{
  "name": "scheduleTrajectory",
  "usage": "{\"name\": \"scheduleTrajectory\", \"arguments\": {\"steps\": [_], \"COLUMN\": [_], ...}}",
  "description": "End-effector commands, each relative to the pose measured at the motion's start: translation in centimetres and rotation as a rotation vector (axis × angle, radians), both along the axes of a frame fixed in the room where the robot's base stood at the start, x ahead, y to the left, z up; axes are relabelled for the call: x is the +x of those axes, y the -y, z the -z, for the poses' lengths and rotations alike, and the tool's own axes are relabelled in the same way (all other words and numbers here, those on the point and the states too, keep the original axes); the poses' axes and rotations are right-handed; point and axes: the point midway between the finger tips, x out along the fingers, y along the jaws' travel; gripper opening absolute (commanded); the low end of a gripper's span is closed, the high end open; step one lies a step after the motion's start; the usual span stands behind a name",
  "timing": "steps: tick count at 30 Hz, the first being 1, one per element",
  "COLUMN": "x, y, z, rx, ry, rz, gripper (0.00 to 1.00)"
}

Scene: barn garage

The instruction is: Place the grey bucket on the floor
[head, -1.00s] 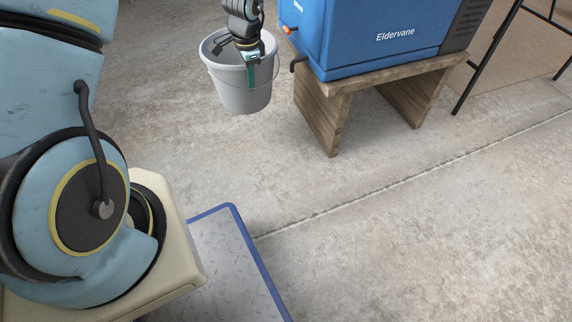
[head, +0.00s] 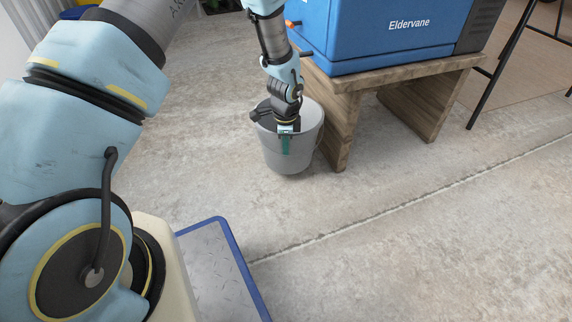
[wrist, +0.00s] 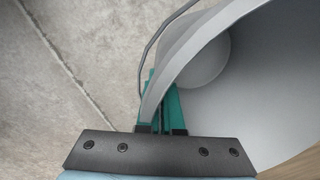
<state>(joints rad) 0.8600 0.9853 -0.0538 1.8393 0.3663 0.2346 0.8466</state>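The grey bucket (head: 289,155) is upright beside the left leg of the wooden bench in the head view. It looks to be at or just above the concrete floor; I cannot tell whether its base touches. My gripper (head: 286,143) is at its near rim, one green finger showing outside the wall. In the wrist view the bucket (wrist: 245,85) fills the right side, and the green fingers of my gripper (wrist: 160,105) close on its rim from both sides. The bucket's inside looks empty. Its thin wire handle hangs outside the rim.
The wooden bench (head: 345,120) stands just right of the bucket and carries a blue Eldervane machine (head: 385,35). Black metal legs (head: 490,85) stand at the far right. The concrete floor (head: 400,250) is clear in front. A blue-edged metal plate (head: 215,260) is at the lower left.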

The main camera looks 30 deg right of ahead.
Motion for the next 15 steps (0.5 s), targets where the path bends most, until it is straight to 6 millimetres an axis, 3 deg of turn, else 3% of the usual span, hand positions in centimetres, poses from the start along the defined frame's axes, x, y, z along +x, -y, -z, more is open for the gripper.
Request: {"name": "scheduleTrajectory", "arguments": {"steps": [10,15], "x": [0.1,0.1], "y": [0.0,0.1], "z": [4.8,5.1], "rx": [-0.001,-0.003], "ry": [0.002,0.002], "rz": [-0.001,-0.002], "gripper": [0.00,0.00]}}
